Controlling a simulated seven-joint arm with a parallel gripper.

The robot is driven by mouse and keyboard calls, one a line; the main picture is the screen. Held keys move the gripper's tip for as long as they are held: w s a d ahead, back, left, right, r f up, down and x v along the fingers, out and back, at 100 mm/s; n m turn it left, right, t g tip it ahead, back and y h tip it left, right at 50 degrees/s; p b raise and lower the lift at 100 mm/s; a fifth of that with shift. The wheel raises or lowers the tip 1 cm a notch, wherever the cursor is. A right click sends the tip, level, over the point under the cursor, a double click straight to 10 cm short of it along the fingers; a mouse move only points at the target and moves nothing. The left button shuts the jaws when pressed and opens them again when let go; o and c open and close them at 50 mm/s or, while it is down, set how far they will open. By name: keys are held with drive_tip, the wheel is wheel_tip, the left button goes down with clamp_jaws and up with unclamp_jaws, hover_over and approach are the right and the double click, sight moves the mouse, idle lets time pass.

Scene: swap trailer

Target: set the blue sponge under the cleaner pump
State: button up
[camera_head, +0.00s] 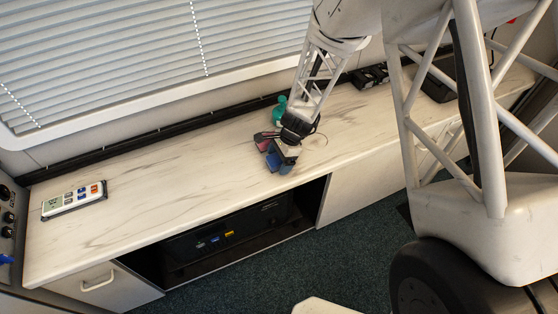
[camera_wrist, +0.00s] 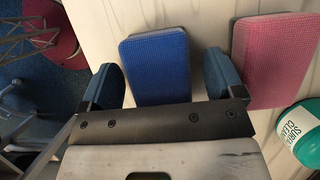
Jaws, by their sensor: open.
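The blue sponge (camera_wrist: 157,62) lies on the pale counter in the wrist view, between the two fingers of my open gripper (camera_wrist: 165,75). The fingers stand either side of it, and I see no grip on it. In the head view my gripper (camera_head: 279,160) is low over the counter near its front edge; the blue sponge cannot be told clearly from the blue fingers there. The green cleaner pump bottle (camera_head: 279,109) stands behind my gripper, partly hidden by my arm. Its labelled green body also shows in the wrist view (camera_wrist: 304,132).
A pink sponge (camera_wrist: 272,55) lies right of the blue one, close to the cleaner bottle. A white keypad device (camera_head: 74,199) lies at the counter's left. Dark items (camera_head: 369,76) stand at the back right. The marble-look counter (camera_head: 180,180) is clear in its left middle.

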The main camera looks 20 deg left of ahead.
sight(277, 159)
drive_tip(key=c, duration=1.1)
drive_tip(key=shift+o, duration=0.2)
drive_tip(key=shift+r, duration=0.15)
drive_tip(key=shift+r, duration=1.4)
drive_tip(key=shift+s+d+r, duration=0.2)
drive_tip(key=shift+r, duration=0.05)
drive_tip(key=s+d+r, duration=0.1)
drive_tip(key=s+d, duration=0.8)
drive_tip(key=s, duration=0.3)
drive_tip(key=shift+s+r, duration=0.2)
drive_tip(key=shift+d, duration=0.1)
